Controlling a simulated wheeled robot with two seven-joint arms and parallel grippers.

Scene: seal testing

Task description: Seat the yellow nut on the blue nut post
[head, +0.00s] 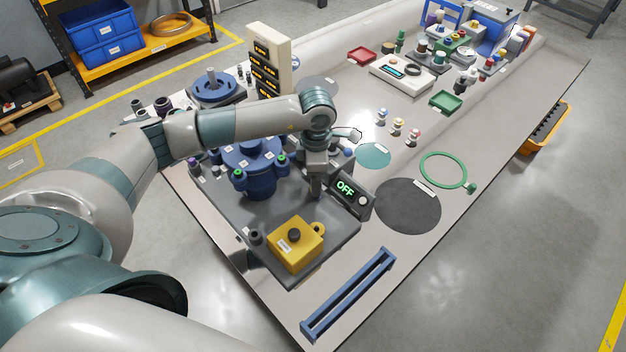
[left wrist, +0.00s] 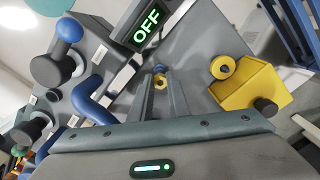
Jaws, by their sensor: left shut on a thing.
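My left gripper (head: 315,194) points down over the dark grey base plate (head: 335,236), between the blue housing and the OFF display. In the left wrist view the gripper (left wrist: 161,92) is shut on a small yellow nut (left wrist: 160,82) between its fingertips. A small blue tip (left wrist: 158,68), which looks like the blue nut post, shows just beyond the nut. I cannot tell whether the nut is around it or only in line with it. The nut and post are hidden in the head view. My right gripper is not in view.
The yellow box (head: 288,256) with a black knob stands in front of the gripper. The OFF display (head: 350,192) is close on the right, the blue housing (head: 258,185) on the left. A blue rail (head: 346,296) and a black disc (head: 408,206) lie on the table.

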